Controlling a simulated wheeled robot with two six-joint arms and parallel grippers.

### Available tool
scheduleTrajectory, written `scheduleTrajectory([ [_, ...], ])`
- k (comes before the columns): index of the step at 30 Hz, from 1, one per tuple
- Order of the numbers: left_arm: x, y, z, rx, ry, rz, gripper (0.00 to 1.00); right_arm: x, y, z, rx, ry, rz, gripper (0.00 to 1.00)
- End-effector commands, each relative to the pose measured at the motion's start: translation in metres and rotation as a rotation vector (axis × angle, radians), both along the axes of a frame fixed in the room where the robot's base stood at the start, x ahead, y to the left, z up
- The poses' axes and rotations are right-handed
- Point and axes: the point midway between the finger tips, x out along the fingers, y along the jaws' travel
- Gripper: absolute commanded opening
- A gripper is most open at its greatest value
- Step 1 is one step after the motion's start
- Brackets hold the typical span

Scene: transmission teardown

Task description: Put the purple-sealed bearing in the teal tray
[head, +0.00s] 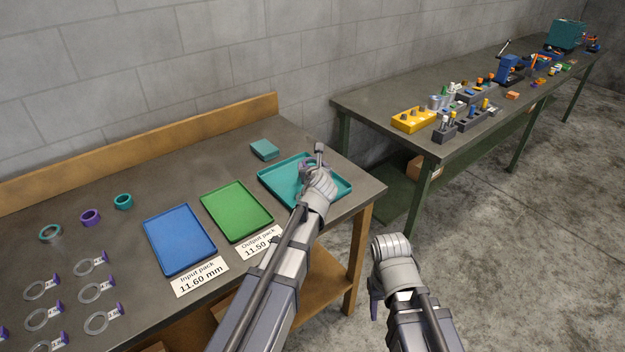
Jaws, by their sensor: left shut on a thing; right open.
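My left gripper (314,164) is over the teal tray (335,201), shut on a small ring-like thing. The gripper and wrist hide most of that thing; a greyish-purple edge shows, which fits the purple-sealed bearing. I cannot tell whether it touches the tray floor. The teal tray lies at the right end of the near bench, partly covered by my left arm. A separate purple ring (90,216) lies at the left of the bench. My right gripper (375,302) is open, off the bench's right side above the floor, with its jaws partly hidden.
A green tray (236,211) and a blue tray (180,240) lie left of the teal tray, with labels in front. A teal block (264,150) sits behind. Teal rings (122,201) and several clear rings with purple tabs (92,264) lie left. A second bench (380,108) stands behind right.

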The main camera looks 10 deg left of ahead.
Motion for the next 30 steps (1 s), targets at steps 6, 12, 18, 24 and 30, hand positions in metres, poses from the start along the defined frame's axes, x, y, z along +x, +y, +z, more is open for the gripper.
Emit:
scheduleTrajectory([
  [6, 0.0, 0.0, -0.028, 0.0, 0.0, 0.0, 0.09, 0.0, 0.0, -0.028, 0.0, 0.0, 0.0, 0.5],
  [12, 0.0, 0.0, -0.037, 0.0, -0.001, 0.0, 0.09, 0.0, 0.0, -0.037, 0.0, 0.0, 0.0, 0.5],
  [18, 0.0, 0.0, -0.036, 0.0, 0.0, 0.0, 0.09, 0.0, 0.0, -0.036, 0.0, 0.0, 0.0, 0.5],
  [24, 0.0, 0.0, -0.038, 0.0, 0.0, 0.0, 0.82, 0.0, 0.0, -0.038, 0.0, 0.0, 0.0, 0.5],
  [30, 0.0, 0.0, -0.038, 0.0, 0.0, 0.0, 1.0, 0.0, 0.0, -0.038, 0.0, 0.0, 0.0, 0.5],
])
